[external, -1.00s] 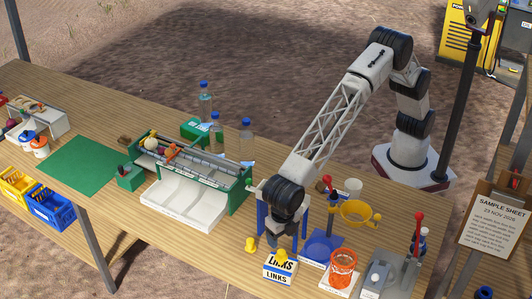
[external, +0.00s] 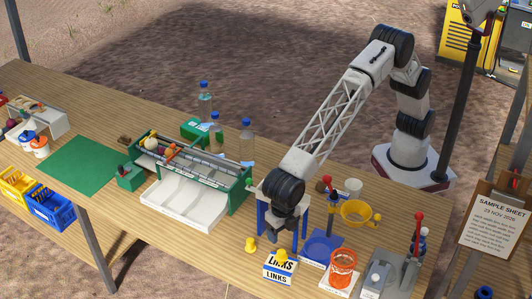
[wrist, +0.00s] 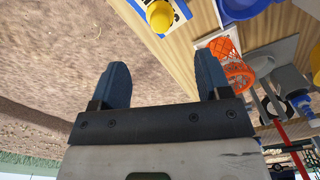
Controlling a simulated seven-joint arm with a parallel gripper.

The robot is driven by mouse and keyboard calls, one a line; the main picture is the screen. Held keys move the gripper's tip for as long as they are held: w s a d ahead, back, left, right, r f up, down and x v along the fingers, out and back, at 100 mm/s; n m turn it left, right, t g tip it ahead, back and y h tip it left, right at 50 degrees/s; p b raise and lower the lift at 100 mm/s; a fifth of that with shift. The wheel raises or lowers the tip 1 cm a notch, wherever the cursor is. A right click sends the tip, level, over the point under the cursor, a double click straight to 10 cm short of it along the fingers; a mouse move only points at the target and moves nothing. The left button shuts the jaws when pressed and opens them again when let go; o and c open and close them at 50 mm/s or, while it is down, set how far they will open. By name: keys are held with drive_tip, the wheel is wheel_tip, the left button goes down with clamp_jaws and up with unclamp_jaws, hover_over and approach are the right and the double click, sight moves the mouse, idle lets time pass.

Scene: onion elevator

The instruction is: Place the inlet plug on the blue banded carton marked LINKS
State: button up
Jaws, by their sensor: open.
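The carton marked LINKS (external: 276,275) stands upright near the front edge of the table. A yellow knob-shaped plug (external: 281,254) sits on its top, and part of the LINKS lettering shows around it. In the wrist view the yellow plug (wrist: 160,15) rests on the carton's top (wrist: 181,8), at the upper edge of the picture. My gripper (wrist: 162,72) is open, with nothing between its two blue fingers. It is apart from the plug and carton. A second yellow piece (external: 250,244) stands on the table left of the carton.
A blue tray (external: 321,249), an orange basket (external: 343,268) and a yellow bowl on a stand (external: 356,212) are right of the carton. A green-framed sorter with a white tray (external: 186,204) stands to the left. The table's front edge is close by.

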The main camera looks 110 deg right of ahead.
drive_tip(key=shift+d, duration=0.1)
drive_tip(key=s+d+r+m, duration=0.3)
drive_tip(key=s+d+r, duration=0.3)
drive_tip(key=d, duration=0.6)
drive_tip(key=s+d+r+m+t, duration=0.1)
drive_tip(key=s+d+r+m, duration=0.4)
drive_tip(key=d, duration=0.6)
drive_tip(key=s+d+r+m, duration=0.2)
drive_tip(key=s+d+r, duration=0.5)
drive_tip(key=d, duration=0.5)
drive_tip(key=s+d+m+t, duration=0.1)
drive_tip(key=s+d+m, duration=0.2)
drive_tip(key=s+d, duration=0.5)
drive_tip(key=s+d+m, duration=0.4)
drive_tip(key=s+d, duration=0.1)
drive_tip(key=s, duration=0.5)
drive_tip(key=s+d+f+m, duration=0.2)
drive_tip(key=s+d+f, duration=0.1)
drive_tip(key=s, duration=0.6)
drive_tip(key=s+d+f+m, duration=0.3)
drive_tip(key=s+d+f, duration=0.1)
drive_tip(key=s, duration=0.5)
drive_tip(key=shift+s+d+m+t, duration=0.2)
drive_tip(key=shift+d+m+t, duration=0.1)
drive_tip(key=shift+d, duration=0.05)
